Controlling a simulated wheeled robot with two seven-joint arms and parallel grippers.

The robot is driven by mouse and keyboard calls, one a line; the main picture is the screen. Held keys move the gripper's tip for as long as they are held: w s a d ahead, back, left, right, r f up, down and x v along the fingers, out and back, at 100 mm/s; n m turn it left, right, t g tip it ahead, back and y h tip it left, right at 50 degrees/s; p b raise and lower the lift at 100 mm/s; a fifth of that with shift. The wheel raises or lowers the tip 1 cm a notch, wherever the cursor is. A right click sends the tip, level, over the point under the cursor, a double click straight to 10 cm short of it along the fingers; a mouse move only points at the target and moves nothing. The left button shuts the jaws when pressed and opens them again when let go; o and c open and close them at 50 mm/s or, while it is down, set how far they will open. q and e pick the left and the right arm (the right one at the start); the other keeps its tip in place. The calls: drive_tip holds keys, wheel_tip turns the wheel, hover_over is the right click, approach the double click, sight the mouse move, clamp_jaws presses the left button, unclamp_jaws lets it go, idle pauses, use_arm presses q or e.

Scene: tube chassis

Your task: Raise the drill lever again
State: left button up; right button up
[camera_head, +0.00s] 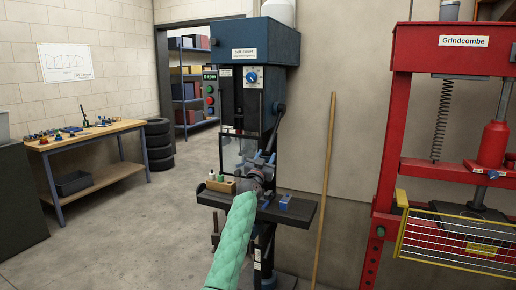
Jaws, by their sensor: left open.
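The drill press (253,45) is a dark blue column machine in the middle of the head view. Its drill lever (277,122) is a dark bar on the right side of the head, slanting up to a dark knob. My left arm comes up from the bottom in a green sleeve. My left gripper (264,160) is open, just below the lever's lower part in the picture. It overlaps the machine there, and I cannot tell whether it touches the lever. The drill table (300,214) is partly hidden behind my arm. My right gripper is not in view.
A small wooden box (221,186) and a blue block (286,201) sit on the drill table. A wooden pole (327,180) leans on the wall to the right. A red press (400,140) with a yellow guard (455,245) stands at far right. The floor at left is clear.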

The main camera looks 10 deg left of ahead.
sight(271, 144)
use_arm(q)
drive_tip(key=shift+w+a+r, duration=0.1)
drive_tip(key=shift+a+r, duration=0.05)
drive_tip(key=shift+r, duration=0.2)
drive_tip(key=shift+w+r, duration=0.1)
drive_tip(key=shift+w, duration=0.1)
drive_tip(key=shift+x, duration=3.6)
clamp_jaws()
